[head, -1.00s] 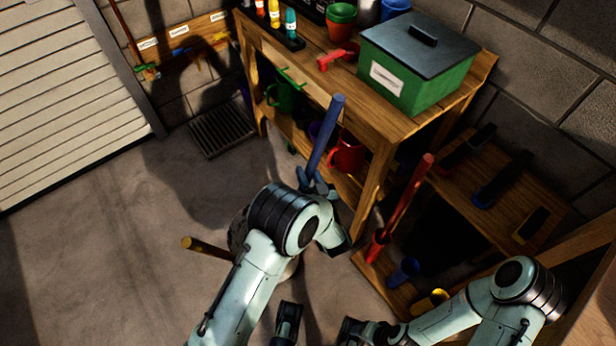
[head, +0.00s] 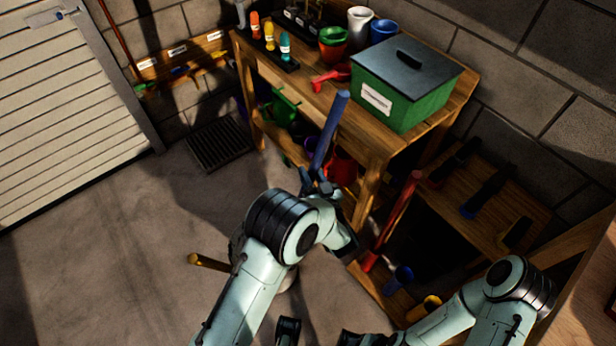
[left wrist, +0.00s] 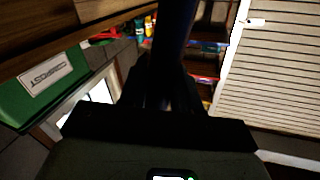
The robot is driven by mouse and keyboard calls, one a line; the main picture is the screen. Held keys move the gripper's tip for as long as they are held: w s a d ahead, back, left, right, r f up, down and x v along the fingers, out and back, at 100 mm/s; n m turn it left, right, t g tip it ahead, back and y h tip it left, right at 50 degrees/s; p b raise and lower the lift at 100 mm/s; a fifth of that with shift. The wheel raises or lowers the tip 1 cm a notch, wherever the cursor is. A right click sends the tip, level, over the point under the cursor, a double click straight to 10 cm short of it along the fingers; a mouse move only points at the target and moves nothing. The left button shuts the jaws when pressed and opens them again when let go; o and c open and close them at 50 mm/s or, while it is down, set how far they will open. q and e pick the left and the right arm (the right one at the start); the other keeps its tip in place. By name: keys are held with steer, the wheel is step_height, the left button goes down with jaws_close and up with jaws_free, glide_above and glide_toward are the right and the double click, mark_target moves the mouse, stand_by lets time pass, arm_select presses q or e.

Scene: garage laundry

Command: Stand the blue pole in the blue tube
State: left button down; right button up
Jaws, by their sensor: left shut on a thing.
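My left gripper (head: 318,184) is shut on the blue pole (head: 330,128) near its lower visible part. The pole is nearly upright, slightly tilted, in front of the workbench. In the left wrist view the pole (left wrist: 174,40) rises dark between the fingers. The blue tube (head: 399,279) is on the low wooden rack at the lower right, apart from the pole. Its opening looks empty. The pole's lower end is hidden by my left arm. My right arm comes in at the lower right; its gripper is dark and partly cut off at the bottom edge.
A red pole (head: 395,215) stands in the red tube (head: 370,261) beside the blue tube. A yellow tube (head: 424,306) is on its other side. A yellow pole (head: 207,262) sticks out left of my arm. The workbench (head: 375,146) carries a green box (head: 405,95).

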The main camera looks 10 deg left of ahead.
mark_target(318, 166)
arm_select(q)
steer(key=shift+w+d+r+p, duration=0.1)
steer(key=shift+d+r+p, duration=0.1)
steer(key=shift+r+p, duration=0.55)
steer(key=shift+w+d+r+p, duration=0.1)
steer(key=shift+d+r+p, duration=0.15)
steer(key=shift+r, duration=0.85)
steer(key=shift+w+d+r+p, duration=0.15)
steer(key=shift+r+p, duration=0.45)
steer(key=shift+r, duration=0.3)
steer(key=shift+s, duration=0.1)
